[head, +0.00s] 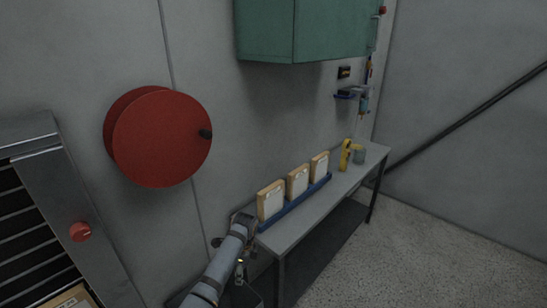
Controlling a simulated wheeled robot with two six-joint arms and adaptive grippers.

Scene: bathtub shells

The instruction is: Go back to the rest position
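One of my arms comes in at the bottom, left of the middle. I take it as my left arm, and it rises to a joint beside the near end of the bench (300,226). A small dark part, seemingly my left gripper (240,269), hangs just below that joint. It is too small and dark to tell whether its fingers are open or shut, and I see nothing clearly held. My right arm and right gripper are not in view.
A blue rack (296,207) with three boards stands on the bench. A yellow tool (345,154) and a grey-green cup (360,156) stand farther along. A red reel (162,138) and green cabinet (305,30) are on the wall. The floor (425,245) at right is clear.

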